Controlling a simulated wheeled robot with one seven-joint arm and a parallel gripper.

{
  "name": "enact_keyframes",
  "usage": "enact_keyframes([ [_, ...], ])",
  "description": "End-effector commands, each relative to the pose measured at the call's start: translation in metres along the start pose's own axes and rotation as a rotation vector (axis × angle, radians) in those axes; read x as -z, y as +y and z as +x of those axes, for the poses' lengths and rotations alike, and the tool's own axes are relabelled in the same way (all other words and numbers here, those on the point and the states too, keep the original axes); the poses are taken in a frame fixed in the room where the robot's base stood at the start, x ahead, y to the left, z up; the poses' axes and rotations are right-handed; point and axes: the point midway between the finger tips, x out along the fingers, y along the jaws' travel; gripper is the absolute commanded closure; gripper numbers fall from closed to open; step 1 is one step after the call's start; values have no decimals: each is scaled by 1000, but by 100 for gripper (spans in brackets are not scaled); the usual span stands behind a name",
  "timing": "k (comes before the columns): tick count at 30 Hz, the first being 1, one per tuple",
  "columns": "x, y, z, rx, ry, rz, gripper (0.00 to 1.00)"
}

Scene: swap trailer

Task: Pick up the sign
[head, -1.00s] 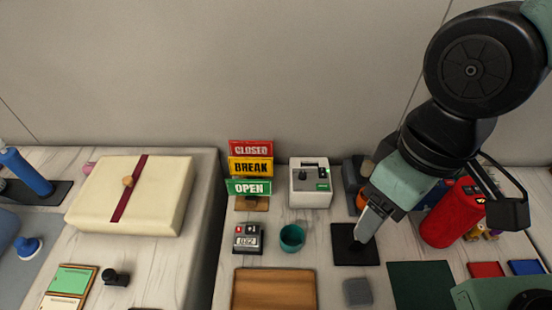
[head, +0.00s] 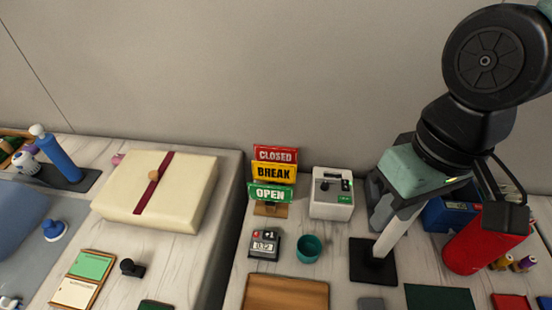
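The sign (head: 272,172) stands upright near the wall in the head view. It has three stacked plates, red CLOSED, yellow BREAK and green OPEN, on a small wooden base (head: 271,210). My gripper (head: 385,228) is to the right of the sign, beyond the white device, over a black square pad. Its fingers look spread apart, with nothing visible between them. It does not touch the sign.
A white device (head: 331,208) stands just right of the sign. A small counter (head: 265,244) and a teal cup (head: 308,248) are in front. A wooden tray (head: 286,291) lies nearer. A cream parcel (head: 190,205) is on the left table, across a gap.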

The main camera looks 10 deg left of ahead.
Motion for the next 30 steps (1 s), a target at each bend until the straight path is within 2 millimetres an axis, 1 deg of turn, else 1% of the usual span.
enact_keyframes([
  [1,24,-4,5,34,-2,119,69],
  [2,39,-7,6,56,-4,210,69],
  [3,61,-9,8,86,-10,342,69],
  [5,98,-10,12,129,-23,555,69],
  [6,122,-10,16,155,-34,701,69],
  [7,141,-9,19,173,-42,807,69],
  [8,159,-7,23,189,-52,914,69],
  [9,182,-4,28,209,-64,1053,69],
  [11,217,2,37,235,-84,1259,69],
  [12,238,7,44,250,-95,1386,69],
  [15,284,17,59,280,-121,1664,69],
  [18,315,24,71,299,-139,1861,69],
  [21,332,28,77,312,-150,1978,69],
  [26,342,28,85,318,-158,2041,69],
  [29,344,24,100,316,-159,2042,69],
  [30,345,23,107,316,-159,2042,69],
])
